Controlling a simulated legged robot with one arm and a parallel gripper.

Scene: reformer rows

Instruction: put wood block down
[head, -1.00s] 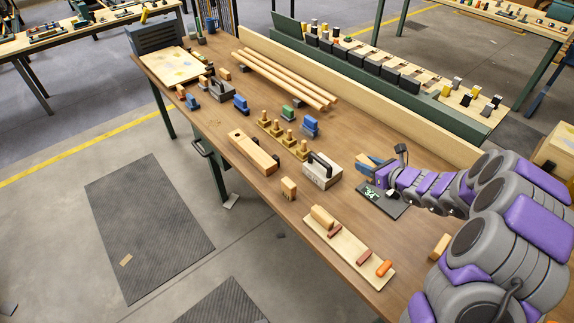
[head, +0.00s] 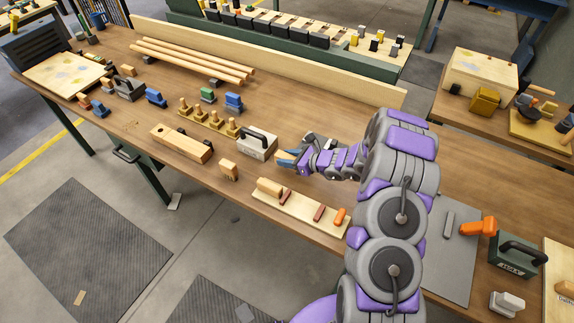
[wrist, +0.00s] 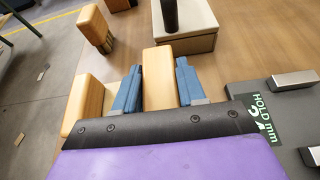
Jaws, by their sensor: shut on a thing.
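My gripper (head: 287,158) is over the workbench, just right of the grey box with a black handle (head: 256,144). In the wrist view its two blue fingers (wrist: 156,85) are shut on a pale wood block (wrist: 158,72), which sits upright between them. The block is not clear in the head view, and I cannot tell whether its underside touches the bench. Another wood block (wrist: 88,105) shows close left of the fingers.
A pale board (head: 297,212) with red and orange pieces lies at the front edge. Wood rods (head: 195,62) lie at the back. Bare bench shows behind my gripper (head: 310,105).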

